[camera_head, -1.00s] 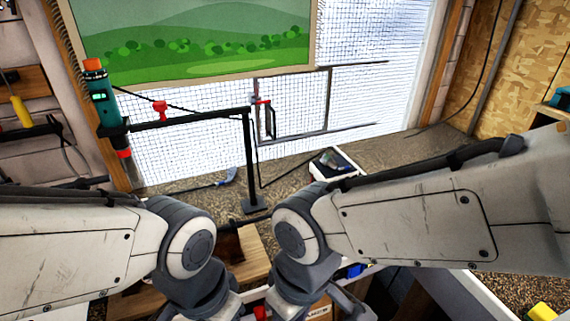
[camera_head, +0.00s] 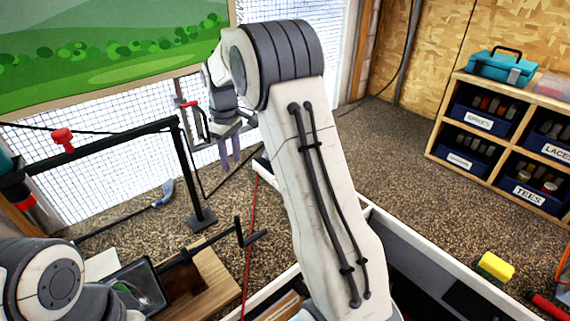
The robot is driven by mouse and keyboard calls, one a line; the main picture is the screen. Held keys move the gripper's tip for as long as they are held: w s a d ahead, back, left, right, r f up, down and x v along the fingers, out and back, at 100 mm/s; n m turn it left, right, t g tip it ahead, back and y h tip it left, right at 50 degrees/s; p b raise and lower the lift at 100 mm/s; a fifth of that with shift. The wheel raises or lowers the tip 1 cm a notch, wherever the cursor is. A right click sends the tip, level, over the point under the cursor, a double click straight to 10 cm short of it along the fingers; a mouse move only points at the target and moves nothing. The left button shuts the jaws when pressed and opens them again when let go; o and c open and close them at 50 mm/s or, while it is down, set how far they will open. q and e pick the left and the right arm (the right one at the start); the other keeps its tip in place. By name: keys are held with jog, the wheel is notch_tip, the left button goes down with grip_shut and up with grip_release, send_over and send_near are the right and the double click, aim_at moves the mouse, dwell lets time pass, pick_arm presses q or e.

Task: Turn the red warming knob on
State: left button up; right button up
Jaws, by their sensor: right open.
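A red T-shaped knob (camera_head: 62,138) shows above the black horizontal bar (camera_head: 100,148) of a stand at the left. A second small red part (camera_head: 188,104) sits at the top of a dark upright handle, just left of my right wrist. I cannot tell which red part is the warming knob. My right gripper (camera_head: 230,152) points down in front of the netting, open and empty, right of the stand's post. Its wrist is partly hidden behind my forearm. My left gripper is not in view; only part of its arm shows at lower left.
A golf club (camera_head: 165,190) lies on the mat behind the stand. A wooden bench (camera_head: 212,275) with a black clamp is below. Shelves with labelled blue bins (camera_head: 485,122) and a teal toolbox (camera_head: 500,68) stand at right. A yellow sponge (camera_head: 495,267) lies at lower right. The mat between is clear.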

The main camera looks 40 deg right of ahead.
jog(key=w+d+f+m, duration=0.1)
jog(key=d+f, duration=0.2)
jog(key=d, duration=0.8)
jog(key=w+d+f, duration=0.1)
jog(key=d+f, duration=0.2)
jog(key=d, duration=0.8)
jog(key=shift+h, duration=0.3)
jog(key=f+p, duration=0.1)
jog(key=f, duration=0.2)
jog(key=f+p, duration=0.1)
jog(key=f, duration=0.2)
jog(key=f+p, duration=0.1)
jog(key=f, duration=0.1)
jog(key=shift+w+d+f+p, duration=0.1)
jog(key=shift+d+f+p, duration=0.2)
jog(key=shift+f+p, duration=0.1)
jog(key=shift+f, duration=0.65)
grip_shut()
